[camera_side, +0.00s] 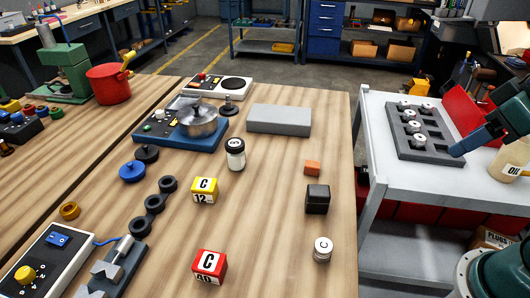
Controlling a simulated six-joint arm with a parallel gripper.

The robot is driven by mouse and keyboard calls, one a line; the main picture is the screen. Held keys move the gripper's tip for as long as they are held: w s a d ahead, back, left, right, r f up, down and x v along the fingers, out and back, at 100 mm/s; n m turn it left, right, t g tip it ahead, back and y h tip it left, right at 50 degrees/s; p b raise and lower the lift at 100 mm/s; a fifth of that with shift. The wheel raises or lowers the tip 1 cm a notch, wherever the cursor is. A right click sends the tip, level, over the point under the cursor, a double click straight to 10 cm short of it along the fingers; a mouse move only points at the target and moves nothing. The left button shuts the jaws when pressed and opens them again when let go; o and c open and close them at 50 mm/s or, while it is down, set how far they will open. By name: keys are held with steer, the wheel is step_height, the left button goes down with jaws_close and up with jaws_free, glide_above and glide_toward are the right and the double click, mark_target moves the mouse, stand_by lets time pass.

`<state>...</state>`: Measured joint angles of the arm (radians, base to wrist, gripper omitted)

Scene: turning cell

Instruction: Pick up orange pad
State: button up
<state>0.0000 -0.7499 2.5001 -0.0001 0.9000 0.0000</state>
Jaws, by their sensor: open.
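The orange pad (312,168) is a small orange block lying on the wooden table, right of centre. It stands apart from the black block (317,199) just in front of it. My gripper (468,143) is at the right edge, over the white cart beside the grey holed tray, well to the right of the pad. Its jaws are open, and no held object shows. Part of my arm is cut off by the frame edge.
A grey slab (279,120) lies behind the pad. A white-topped cylinder (322,249), yellow block (204,191) and red block (209,267) stand nearer. The white cart (385,205) holds a grey tray (402,151) and an OIL container (512,158). Bare wood surrounds the pad's left side.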

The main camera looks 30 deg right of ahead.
steer(key=shift+w, duration=0.15)
steer(key=w+a+f+n+g+y, duration=0.1)
steer(key=w+f+n, duration=0.3)
steer(key=w, duration=0.8)
steer(key=w+a+f+n+g+y, duration=0.1)
steer(key=w+f+n, duration=0.3)
steer(key=w, duration=0.7)
steer(key=shift+w+a+f+y, duration=0.15)
steer(key=shift+w+f+y, duration=0.3)
steer(key=shift+f, duration=0.4)
steer(key=shift+f, duration=0.1)
glide_toward(312, 168)
steer(key=w+f, duration=0.1)
steer(key=w+d+f, duration=0.1)
steer(key=f, duration=0.1)
steer(key=shift+w+a+f, duration=0.1)
steer(key=shift+w+f, duration=0.05)
